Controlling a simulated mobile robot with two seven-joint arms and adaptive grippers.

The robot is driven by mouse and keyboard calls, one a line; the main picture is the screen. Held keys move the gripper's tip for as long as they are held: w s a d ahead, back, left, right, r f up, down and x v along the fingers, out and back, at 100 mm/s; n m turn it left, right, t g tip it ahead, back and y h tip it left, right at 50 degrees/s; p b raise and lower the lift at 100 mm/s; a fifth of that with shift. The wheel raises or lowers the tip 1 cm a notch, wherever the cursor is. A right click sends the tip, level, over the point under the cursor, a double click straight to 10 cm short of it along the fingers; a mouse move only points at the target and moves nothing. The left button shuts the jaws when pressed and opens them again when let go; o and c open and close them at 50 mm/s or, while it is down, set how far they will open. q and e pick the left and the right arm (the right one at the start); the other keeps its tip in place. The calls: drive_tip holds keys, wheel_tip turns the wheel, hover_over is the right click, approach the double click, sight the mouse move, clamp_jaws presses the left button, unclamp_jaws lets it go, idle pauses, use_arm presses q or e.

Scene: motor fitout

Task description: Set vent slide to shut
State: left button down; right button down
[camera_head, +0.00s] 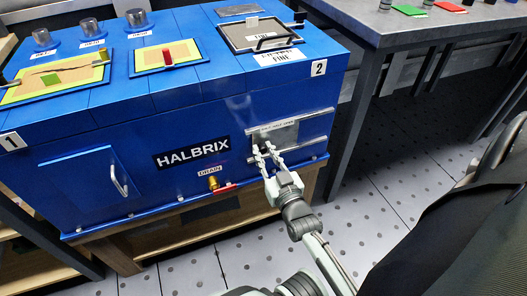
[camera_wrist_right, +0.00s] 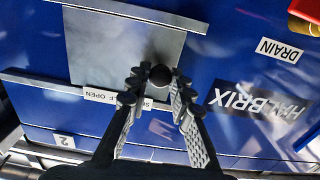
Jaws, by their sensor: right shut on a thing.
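The vent slide is a grey metal plate (camera_head: 287,134) between two rails on the front of the blue HALBRIX cabinet. It sits toward the left part of the rails in the head view. The plate also fills the upper middle of the right wrist view (camera_wrist_right: 115,45), with a round black knob (camera_wrist_right: 160,76). My right gripper (camera_head: 266,150) is at the knob, its fingers (camera_wrist_right: 159,88) closed on either side of it. A white label strip (camera_wrist_right: 98,94) along one rail reads OPEN at one end; the fingers hide part of it. My left gripper is not in view.
A brass drain valve with a red handle (camera_head: 226,189) is left of the slide, beneath the DRAIN label. A hinged door with a handle (camera_head: 118,180) is farther left. A grey table (camera_head: 400,28) stands at the right; tiled floor lies below.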

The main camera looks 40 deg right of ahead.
drive_tip(key=shift+a, duration=0.3)
drive_tip(key=c, duration=1.3)
unclamp_jaws()
drive_tip(key=shift+w, duration=0.1)
drive_tip(key=shift+c, duration=0.2)
drive_tip(key=shift+s, duration=0.3)
drive_tip(key=v, duration=1.1)
drive_tip(key=shift+s, duration=0.25)
